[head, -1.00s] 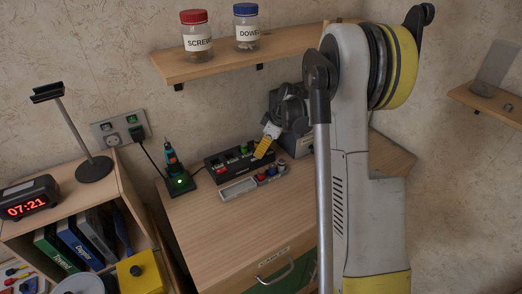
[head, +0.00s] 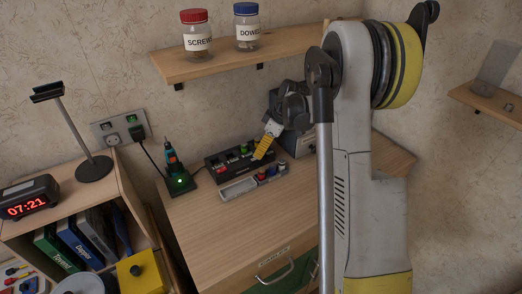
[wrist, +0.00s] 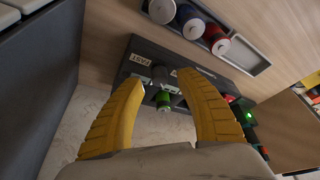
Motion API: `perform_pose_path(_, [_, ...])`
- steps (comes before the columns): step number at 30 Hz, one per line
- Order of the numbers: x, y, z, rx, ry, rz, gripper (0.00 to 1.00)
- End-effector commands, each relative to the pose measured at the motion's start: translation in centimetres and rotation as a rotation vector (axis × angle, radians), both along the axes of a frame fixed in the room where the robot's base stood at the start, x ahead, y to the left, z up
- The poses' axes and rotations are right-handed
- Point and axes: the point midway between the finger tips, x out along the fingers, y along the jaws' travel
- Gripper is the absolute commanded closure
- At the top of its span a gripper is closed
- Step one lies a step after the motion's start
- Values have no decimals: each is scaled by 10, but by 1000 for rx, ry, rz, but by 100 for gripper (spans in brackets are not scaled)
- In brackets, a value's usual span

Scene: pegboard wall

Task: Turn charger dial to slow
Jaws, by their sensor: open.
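The charger (head: 221,171) is a long black box on the desk, with small red and green parts on it. The wrist view shows the charger (wrist: 147,47) close up, with a white label (wrist: 140,60) that appears to read FAST. A small dark knob (wrist: 160,75), probably the dial, is beside the label, and a green cylinder (wrist: 163,98) is just below it. My gripper (wrist: 160,82) is open and empty, its yellow fingers on either side of the knob and green cylinder. My gripper (head: 264,146) is at the charger's right end in the head view. Contact and the dial's pointer cannot be made out.
A grey tray (head: 238,190) with red, blue and white cylinders lies in front of the charger. A screwdriver-like tool stands in a lit black base (head: 180,184) to the left. A grey box (head: 301,146) is close behind my gripper. The desk front is clear.

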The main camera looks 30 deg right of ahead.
Motion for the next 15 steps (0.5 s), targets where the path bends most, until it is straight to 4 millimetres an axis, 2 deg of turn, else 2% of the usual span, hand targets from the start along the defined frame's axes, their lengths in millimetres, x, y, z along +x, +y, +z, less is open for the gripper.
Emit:
perform_pose_path(9, [-20, -17, 62, 1, 1, -2, 57])
perform_pose_path(15, [-29, -25, 93, 0, 0, 0, 57])
